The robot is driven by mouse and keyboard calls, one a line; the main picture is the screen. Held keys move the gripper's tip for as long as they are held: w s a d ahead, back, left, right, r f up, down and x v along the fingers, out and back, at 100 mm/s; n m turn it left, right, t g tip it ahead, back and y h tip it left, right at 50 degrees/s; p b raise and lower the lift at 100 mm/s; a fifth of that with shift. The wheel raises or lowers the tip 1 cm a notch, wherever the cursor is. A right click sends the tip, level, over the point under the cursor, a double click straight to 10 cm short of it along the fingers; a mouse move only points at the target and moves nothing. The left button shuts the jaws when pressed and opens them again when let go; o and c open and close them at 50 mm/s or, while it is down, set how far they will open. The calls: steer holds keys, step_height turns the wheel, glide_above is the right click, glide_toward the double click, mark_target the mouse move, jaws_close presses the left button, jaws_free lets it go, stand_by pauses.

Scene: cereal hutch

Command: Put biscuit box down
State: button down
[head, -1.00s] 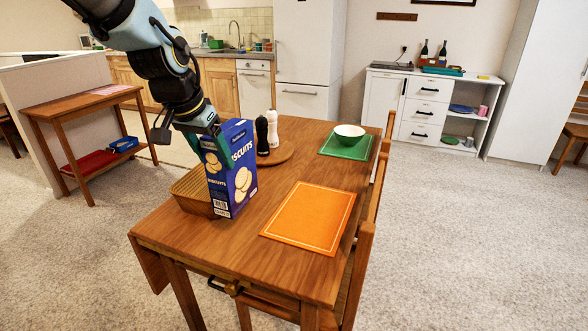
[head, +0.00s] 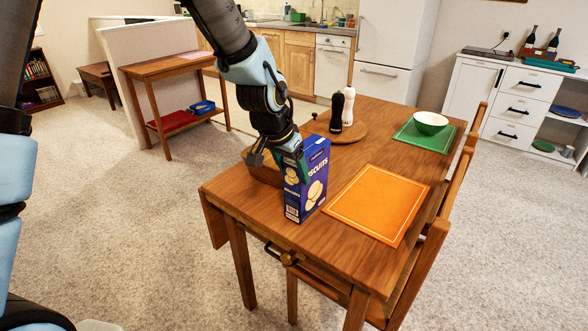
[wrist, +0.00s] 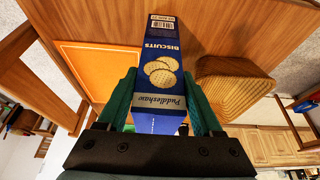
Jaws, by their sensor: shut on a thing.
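The biscuit box (head: 309,186) is dark blue with biscuits pictured on it. It is upright at the near left part of the wooden table (head: 280,228), left of the orange mat. My gripper (head: 293,168) is shut on its upper part. In the wrist view the green fingers of my gripper (wrist: 162,100) lie on both sides of the biscuit box (wrist: 163,58). I cannot tell whether the bottom of the box touches the table.
A wicker basket (wrist: 228,85) stands close beside the box. An orange mat (head: 378,203) lies to the right. A green mat (head: 412,138) with a bowl (head: 430,122) and a round board (head: 352,134) with two mills are farther back. A chair (head: 428,262) stands at the right edge.

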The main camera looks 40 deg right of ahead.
steer(key=shift+f, duration=0.15)
steer(key=shift+f, duration=0.2)
steer(key=shift+c, duration=0.2)
jaws_free()
steer(key=shift+r, duration=0.1)
